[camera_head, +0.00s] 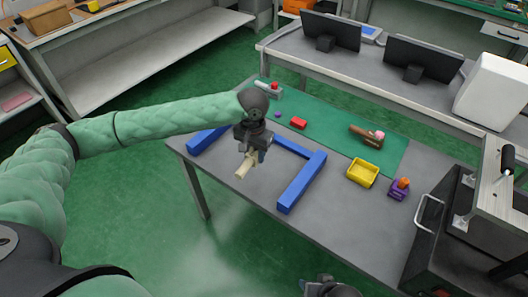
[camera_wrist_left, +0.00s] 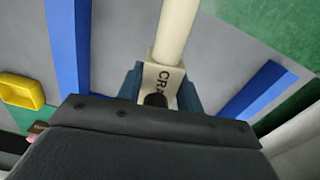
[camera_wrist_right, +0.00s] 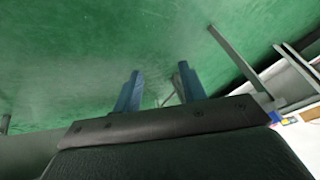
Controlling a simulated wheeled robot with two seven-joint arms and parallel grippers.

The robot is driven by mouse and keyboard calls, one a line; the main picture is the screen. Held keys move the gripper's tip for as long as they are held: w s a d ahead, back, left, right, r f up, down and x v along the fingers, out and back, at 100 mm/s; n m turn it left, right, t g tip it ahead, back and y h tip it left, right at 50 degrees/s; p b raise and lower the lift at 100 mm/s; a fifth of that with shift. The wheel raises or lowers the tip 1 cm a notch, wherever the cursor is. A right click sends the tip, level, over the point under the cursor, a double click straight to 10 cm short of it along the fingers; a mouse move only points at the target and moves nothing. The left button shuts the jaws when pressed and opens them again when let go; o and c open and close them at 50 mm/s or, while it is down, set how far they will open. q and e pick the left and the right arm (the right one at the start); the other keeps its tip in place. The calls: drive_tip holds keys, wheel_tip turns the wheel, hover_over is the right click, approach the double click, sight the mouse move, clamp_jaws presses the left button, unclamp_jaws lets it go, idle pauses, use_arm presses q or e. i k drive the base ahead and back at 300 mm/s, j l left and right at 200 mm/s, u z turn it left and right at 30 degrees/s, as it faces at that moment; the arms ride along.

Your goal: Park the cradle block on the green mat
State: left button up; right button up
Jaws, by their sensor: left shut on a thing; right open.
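The cream cradle block (camera_head: 244,167) has a pale rod and a body lettered "CR", the rest hidden; the lettering shows in the left wrist view (camera_wrist_left: 163,76). My left gripper (camera_head: 255,152) is shut on it and holds it over the grey table, between two blue bars. The green mat (camera_head: 335,128) lies along the table's far side, beyond the block. My right gripper (camera_wrist_right: 158,90) is open and empty over the green floor; its top shows at the bottom edge of the head view.
Blue bars (camera_head: 303,182) lie on the near side of the table (camera_head: 340,215). On or near the mat are a red block (camera_head: 298,123), a brown piece with a pink ball (camera_head: 366,136) and a grey piece with a red knob (camera_head: 267,90). A yellow tray (camera_head: 362,173) and purple fixture (camera_head: 398,190) stand right.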

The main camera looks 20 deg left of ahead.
sight(319, 109)
drive_tip(key=i+j+z, duration=0.15)
drive_tip(key=j+z, duration=0.3)
drive_tip(key=i+j+z, duration=0.1)
drive_tip(key=j+z, duration=1.15)
drive_tip(key=k+j, duration=0.05)
